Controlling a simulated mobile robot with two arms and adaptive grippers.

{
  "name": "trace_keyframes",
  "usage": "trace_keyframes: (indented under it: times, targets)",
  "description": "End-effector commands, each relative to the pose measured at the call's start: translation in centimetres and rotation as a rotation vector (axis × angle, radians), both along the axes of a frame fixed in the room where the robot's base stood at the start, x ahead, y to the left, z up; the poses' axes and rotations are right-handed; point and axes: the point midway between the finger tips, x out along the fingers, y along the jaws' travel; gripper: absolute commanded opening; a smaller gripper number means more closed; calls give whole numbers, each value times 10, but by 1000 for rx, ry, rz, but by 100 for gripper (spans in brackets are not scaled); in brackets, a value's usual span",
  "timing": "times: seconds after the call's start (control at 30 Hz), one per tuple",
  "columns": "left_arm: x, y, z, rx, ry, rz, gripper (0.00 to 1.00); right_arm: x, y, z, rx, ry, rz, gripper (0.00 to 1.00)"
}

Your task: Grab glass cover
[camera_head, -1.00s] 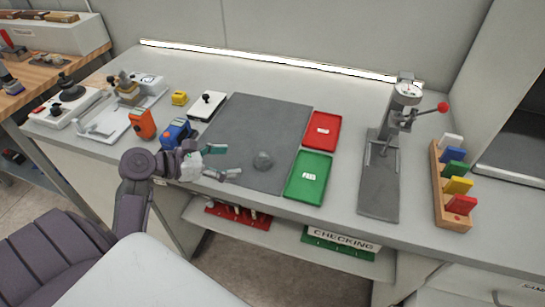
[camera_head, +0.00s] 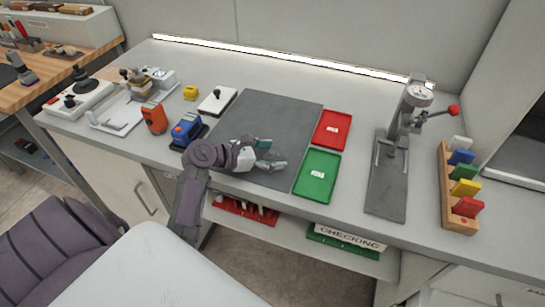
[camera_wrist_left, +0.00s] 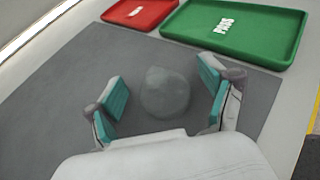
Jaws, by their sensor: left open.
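The glass cover (camera_wrist_left: 166,92) is a small, rounded, see-through grey piece on the dark grey mat (camera_head: 268,112). In the left wrist view it sits between the two teal-padded fingers of my left gripper (camera_wrist_left: 164,100), with a gap on each side. My left gripper (camera_head: 268,154) is open and low over the front of the mat in the head view. There its fingers and hand hide most or all of the cover. My right gripper is not in view.
A green tray (camera_head: 317,177) and a red tray (camera_head: 332,129) lie right of the mat. A press-like gauge stand (camera_head: 388,180) stands farther right. Orange (camera_head: 154,118) and blue (camera_head: 187,129) devices stand left of the mat. The mat's back part is clear.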

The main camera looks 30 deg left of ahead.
Motion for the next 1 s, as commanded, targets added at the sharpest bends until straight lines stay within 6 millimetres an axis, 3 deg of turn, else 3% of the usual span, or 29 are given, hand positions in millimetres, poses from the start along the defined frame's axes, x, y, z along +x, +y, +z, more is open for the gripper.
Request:
trace_keyframes:
  times: [0.1, 0.5, 0.77, 1.0]
  targets:
    - [0, 0, 0, 0, 0, 0, 82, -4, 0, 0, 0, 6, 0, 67]
    - [-1, 0, 0, 0, 0, 0, 18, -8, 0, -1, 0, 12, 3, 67]
    - [0, 0, 2, 0, -1, 0, 17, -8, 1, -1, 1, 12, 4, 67]
    - [0, 1, 24, 4, -5, -1, 17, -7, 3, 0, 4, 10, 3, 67]
